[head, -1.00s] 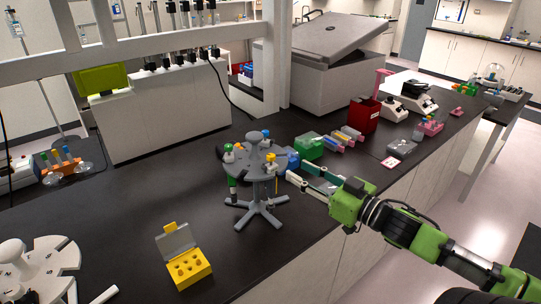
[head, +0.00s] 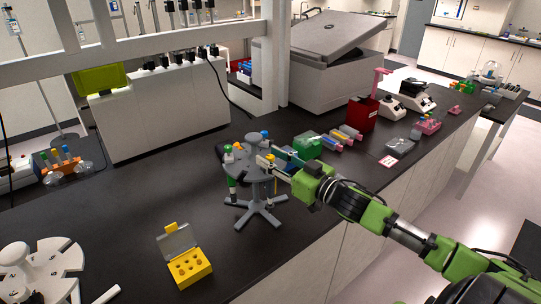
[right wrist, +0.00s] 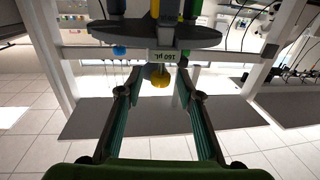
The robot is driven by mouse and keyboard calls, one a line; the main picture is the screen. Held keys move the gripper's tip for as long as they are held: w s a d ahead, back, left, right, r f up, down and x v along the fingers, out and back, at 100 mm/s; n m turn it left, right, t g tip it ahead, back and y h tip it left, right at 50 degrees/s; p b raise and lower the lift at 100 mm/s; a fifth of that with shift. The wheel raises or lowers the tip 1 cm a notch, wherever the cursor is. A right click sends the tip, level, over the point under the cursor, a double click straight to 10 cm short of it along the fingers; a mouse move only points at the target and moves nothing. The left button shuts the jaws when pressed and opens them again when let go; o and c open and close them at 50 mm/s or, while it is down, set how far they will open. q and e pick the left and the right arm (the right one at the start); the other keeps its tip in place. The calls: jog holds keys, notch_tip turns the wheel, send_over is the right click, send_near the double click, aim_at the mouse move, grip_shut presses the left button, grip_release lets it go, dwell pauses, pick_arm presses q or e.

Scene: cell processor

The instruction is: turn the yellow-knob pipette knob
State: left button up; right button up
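The yellow-knob pipette hangs on the near right side of a grey carousel stand (head: 264,210); its yellow knob (head: 269,158) is at the top. My right gripper (head: 268,166) is at the pipette's top, reaching in from the right. My left gripper is not in view.
Other pipettes with green, blue and yellow tops hang on the stand. A yellow open box (head: 190,268) stands in front left. A green box (head: 307,145) and a red bin (head: 362,114) are behind my right gripper. A white carousel (head: 35,275) is at the lower left.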

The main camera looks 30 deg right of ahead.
jog(key=shift+w+a, duration=0.1)
jog(key=shift+w, duration=0.25)
grip_shut()
